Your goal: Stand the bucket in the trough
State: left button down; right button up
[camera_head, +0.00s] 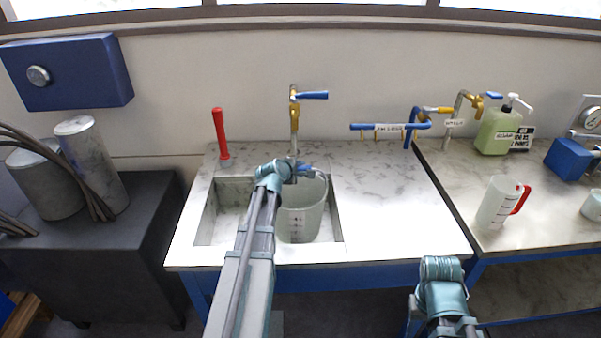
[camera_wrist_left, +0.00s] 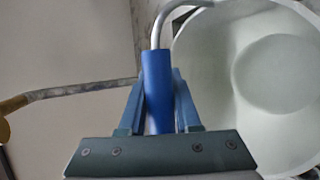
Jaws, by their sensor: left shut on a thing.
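The bucket (camera_head: 298,224) is pale and translucent with dark markings on its side. It is upright within the right part of the trough (camera_head: 226,192), a rectangular sink sunk in a marble top. I cannot tell whether its base touches the trough floor. My left gripper (camera_head: 303,170) is shut on the blue grip of the bucket's wire handle, above the rim. In the left wrist view the fingers (camera_wrist_left: 158,108) clasp the blue grip (camera_wrist_left: 157,85), and the bucket's open mouth (camera_wrist_left: 205,105) is to the right, looking empty. My right arm shows at lower right; its gripper does not show.
A brass tap (camera_head: 294,110) with a blue lever stands behind the trough. A red upright handle (camera_head: 220,135) is at the back left, a blue pipe (camera_head: 390,127) at the back right. A measuring jug (camera_head: 498,203) and green soap bottle (camera_head: 497,130) stand on the right bench.

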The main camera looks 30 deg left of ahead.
pick_arm(q)
jog(key=shift+f, duration=0.25)
jog(key=shift+f, duration=0.15)
jog(key=c, duration=0.6)
grip_release()
jog(key=shift+r, duration=0.3)
jog(key=a+p+v, duration=0.1)
jog(key=p+v, duration=0.5)
jog(key=v, duration=0.6)
jog(key=shift+d, duration=0.5)
jog(key=shift+f, duration=0.1)
